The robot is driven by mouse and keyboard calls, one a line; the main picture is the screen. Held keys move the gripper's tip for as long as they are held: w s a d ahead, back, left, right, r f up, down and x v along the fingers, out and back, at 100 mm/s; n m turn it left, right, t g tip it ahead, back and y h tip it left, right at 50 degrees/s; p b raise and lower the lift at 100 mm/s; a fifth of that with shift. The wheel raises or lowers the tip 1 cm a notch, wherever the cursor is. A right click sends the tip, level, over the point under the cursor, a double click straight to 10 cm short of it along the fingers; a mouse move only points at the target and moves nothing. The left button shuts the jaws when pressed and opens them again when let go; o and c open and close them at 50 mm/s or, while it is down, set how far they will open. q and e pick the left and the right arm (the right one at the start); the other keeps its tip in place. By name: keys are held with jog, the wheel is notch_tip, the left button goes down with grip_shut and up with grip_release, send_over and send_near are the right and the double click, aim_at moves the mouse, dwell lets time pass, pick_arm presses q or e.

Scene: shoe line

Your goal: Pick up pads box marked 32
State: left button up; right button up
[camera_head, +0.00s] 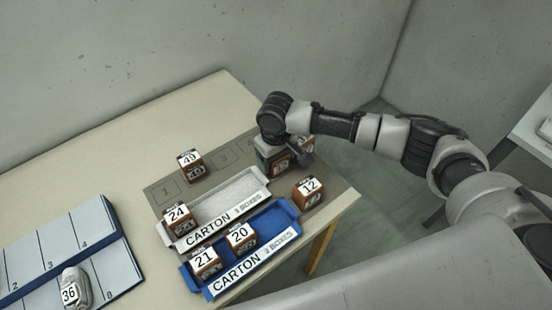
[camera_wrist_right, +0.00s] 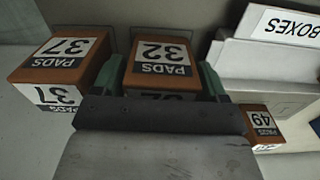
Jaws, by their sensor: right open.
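The pads box marked 32 (camera_wrist_right: 160,58) is brown with a white and black label. In the right wrist view it sits between the two green fingers of my right gripper (camera_wrist_right: 161,82), which is open around it. In the head view my right gripper (camera_head: 276,160) points down at the back right of the grey mat, and the box is mostly hidden by it. I cannot tell whether the fingers touch the box. My left gripper is not in view.
Box 37 (camera_wrist_right: 58,68) stands close beside box 32. Box 49 (camera_head: 190,165) stands on the mat. A white carton (camera_head: 245,190) holds box 24; a blue carton (camera_head: 275,235) holds boxes 21 and 20. Box 12 (camera_head: 309,191) stands near the table's right edge.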

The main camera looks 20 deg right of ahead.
jog(key=c, duration=0.7)
jog(key=shift+r, duration=0.1)
